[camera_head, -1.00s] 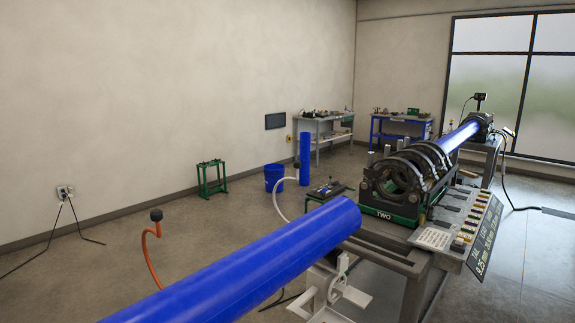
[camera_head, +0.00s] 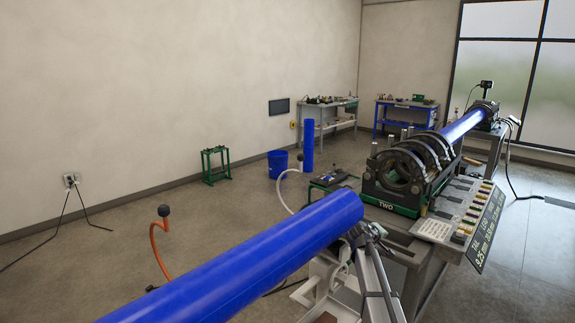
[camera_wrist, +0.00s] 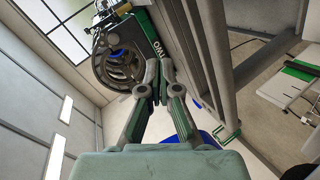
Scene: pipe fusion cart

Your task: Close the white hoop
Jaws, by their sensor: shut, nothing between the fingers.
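A white hoop-like part (camera_head: 338,272) sits on a white stand below the near end of the big blue pipe (camera_head: 240,255). My arm partly covers it, so I cannot tell how far open it is. My gripper (camera_head: 366,232) is beside the right end of the pipe, in front of the cart; I cannot tell whether it touches the pipe. In the wrist view my gripper's fingertips (camera_wrist: 158,78) are together and empty. The hoop cannot be made out in the wrist view.
The fusion machine (camera_head: 405,180) with its black ring clamps stands on the cart just beyond my gripper. A sloped control panel (camera_head: 465,220) is at right. An orange hose (camera_head: 155,245) rises at left. A blue bucket (camera_head: 277,164) stands on open floor behind.

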